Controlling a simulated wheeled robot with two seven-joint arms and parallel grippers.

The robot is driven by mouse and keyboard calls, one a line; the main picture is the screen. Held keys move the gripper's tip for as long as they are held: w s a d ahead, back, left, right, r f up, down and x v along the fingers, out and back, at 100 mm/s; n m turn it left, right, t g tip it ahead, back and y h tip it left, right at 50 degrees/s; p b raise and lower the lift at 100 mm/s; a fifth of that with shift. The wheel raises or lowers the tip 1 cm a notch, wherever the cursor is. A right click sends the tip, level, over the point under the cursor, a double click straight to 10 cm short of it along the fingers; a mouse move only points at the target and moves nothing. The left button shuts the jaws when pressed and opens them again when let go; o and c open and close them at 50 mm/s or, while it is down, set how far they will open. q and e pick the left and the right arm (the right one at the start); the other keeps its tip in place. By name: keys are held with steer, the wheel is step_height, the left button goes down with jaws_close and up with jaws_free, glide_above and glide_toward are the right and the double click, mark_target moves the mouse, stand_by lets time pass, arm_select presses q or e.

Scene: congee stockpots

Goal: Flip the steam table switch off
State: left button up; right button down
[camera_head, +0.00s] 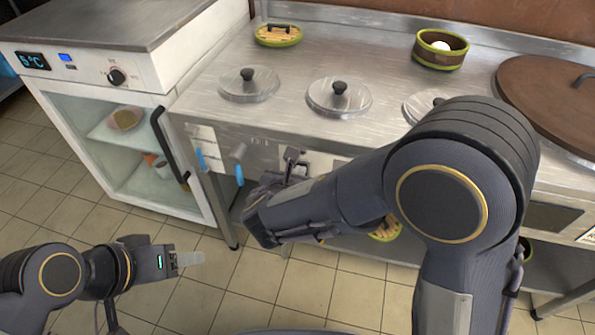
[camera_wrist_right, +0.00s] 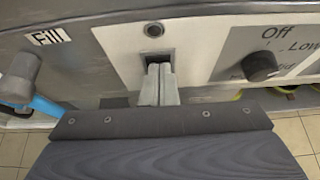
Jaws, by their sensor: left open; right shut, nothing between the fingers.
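The steam table (camera_head: 385,70) is a steel counter with round pot lids in its top. In the right wrist view, a pale switch plate (camera_wrist_right: 115,45) on its front panel carries a dark round indicator (camera_wrist_right: 153,29) and, below it, a dark switch opening (camera_wrist_right: 158,57). My right gripper (camera_wrist_right: 160,72) is shut and empty, its fingertips at this opening. They hide most of the switch, so its position and any contact cannot be told. In the head view, my right gripper (camera_head: 292,158) is at the front panel. My left gripper (camera_head: 190,259) is open and empty above the floor, away from the counter.
A dial knob (camera_wrist_right: 262,66) marked Off and Low sits right of the switch. A blue-handled tap (camera_wrist_right: 32,85) is left, by a Fill label. A glass-door fridge (camera_head: 130,130) adjoins the counter. A bamboo steamer (camera_head: 440,52) and a large brown lid (camera_head: 545,95) stand on top.

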steer(key=shift+r+p, duration=0.65)
steer(key=shift+r, duration=0.2)
arm_select(q)
steer(key=shift+r, duration=0.65)
